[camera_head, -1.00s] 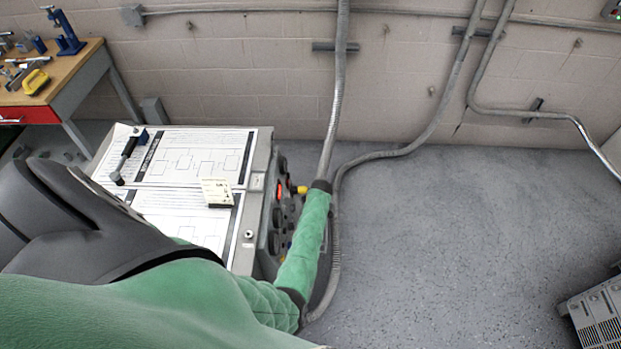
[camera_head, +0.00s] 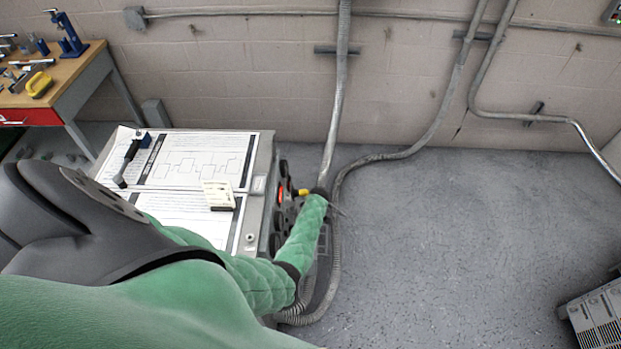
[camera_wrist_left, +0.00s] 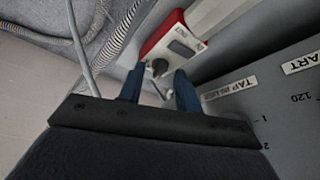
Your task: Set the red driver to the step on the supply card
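In the left wrist view a red-edged driver box (camera_wrist_left: 178,43) with a grey face, a small dark window and a black knob (camera_wrist_left: 160,67) shows just past my left gripper (camera_wrist_left: 158,76). The two blue fingers stand apart, with the knob in line with the gap. I cannot tell whether they touch it, and the knob's setting is too small to read. In the head view my green-sleeved left arm reaches along the cabinet's right side, and the driver cannot be made out. A small cream card (camera_head: 218,194) stands on the cabinet top; its print is unreadable. My right gripper is not in view.
The grey cabinet (camera_head: 250,222) carries printed sheets (camera_head: 197,160) and a dark-handled tool (camera_head: 128,160). Flexible conduits (camera_head: 337,100) run beside the arm.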

